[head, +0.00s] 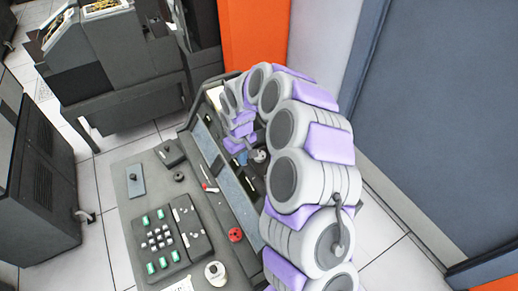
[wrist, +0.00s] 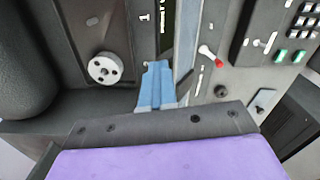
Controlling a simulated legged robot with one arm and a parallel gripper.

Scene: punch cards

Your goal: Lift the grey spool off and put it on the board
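A light grey spool (wrist: 104,68) with small dark holes in its face sits on the dark machine surface in the wrist view, left of my gripper (wrist: 157,72). In the head view the spool (head: 259,156) shows beside my gripper (head: 241,158), partly crowded by my arm. My blue fingertips are apart from the spool and hold nothing that I can see; their gap cannot be made out. A flat blue-grey board (head: 136,181) lies on the desk's far left part, with a small dark spot on it. It also shows at the right in the wrist view (wrist: 264,101).
A small dark knob (head: 178,176) and a red-tipped stick (head: 209,188) are on the desk between the board and my gripper. A keypad (head: 160,238), a red wheel (head: 235,234) and a pale spool-like part (head: 215,273) are nearer. A raised console edge (head: 222,165) runs along the desk.

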